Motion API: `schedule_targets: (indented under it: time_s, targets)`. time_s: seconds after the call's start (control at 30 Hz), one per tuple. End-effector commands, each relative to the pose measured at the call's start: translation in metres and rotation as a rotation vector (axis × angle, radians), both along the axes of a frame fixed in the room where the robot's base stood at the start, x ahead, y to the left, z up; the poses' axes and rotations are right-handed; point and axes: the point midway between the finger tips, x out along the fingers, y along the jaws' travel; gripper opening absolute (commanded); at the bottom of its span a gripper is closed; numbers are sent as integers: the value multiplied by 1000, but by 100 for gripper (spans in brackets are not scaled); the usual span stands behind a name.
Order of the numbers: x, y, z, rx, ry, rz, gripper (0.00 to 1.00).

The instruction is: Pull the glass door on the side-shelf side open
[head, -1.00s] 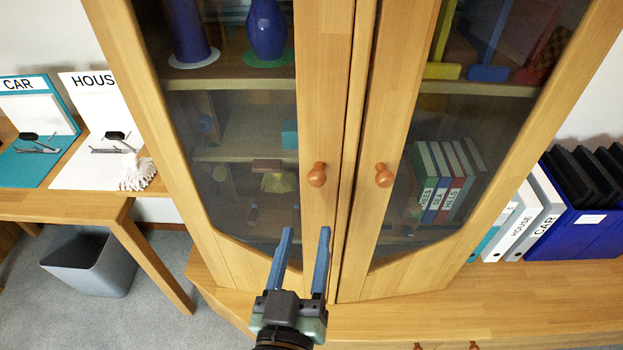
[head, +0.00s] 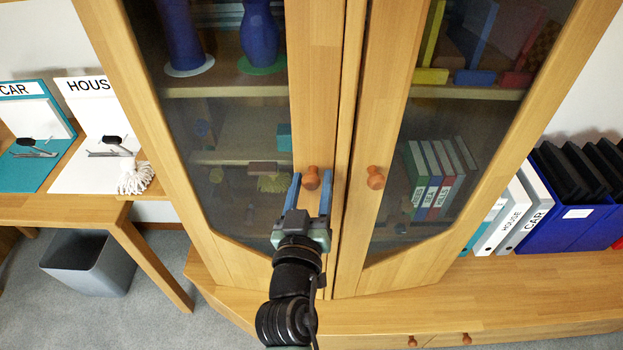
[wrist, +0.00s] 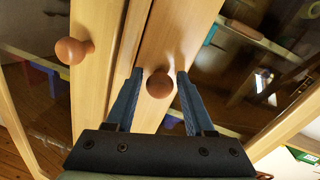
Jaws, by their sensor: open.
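The cabinet's left glass door (head: 235,130) and right glass door (head: 425,130) both look shut. Each has a round reddish-brown wooden knob near the middle seam. My gripper (head: 311,182) is at the left door's knob (head: 311,174), with one blue finger on each side of it. In the wrist view the same knob (wrist: 158,83) sits between the open fingertips (wrist: 158,82), with a gap seen on both sides. The right door's knob (head: 375,177) is apart from my gripper; it shows at the upper left of the wrist view (wrist: 70,50).
A wooden desk (head: 60,207) with CAR and HOUSE boards stands at left, a grey bin (head: 88,262) below it. At right, binders (head: 515,215) and a blue box (head: 575,205) stand on the wooden ledge (head: 520,285). Vases, blocks and books are behind the glass.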

Motion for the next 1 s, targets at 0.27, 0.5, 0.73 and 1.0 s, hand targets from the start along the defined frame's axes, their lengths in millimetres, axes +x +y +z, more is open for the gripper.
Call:
schedule_targets:
  time_s: [0.27,0.5,0.73,1.0]
  targets:
    - [4,-1,0,0,0,0,54]
    - [4,-1,0,0,0,0,25]
    - [3,0,0,0,0,0,0]
    - [3,0,0,0,0,0,0]
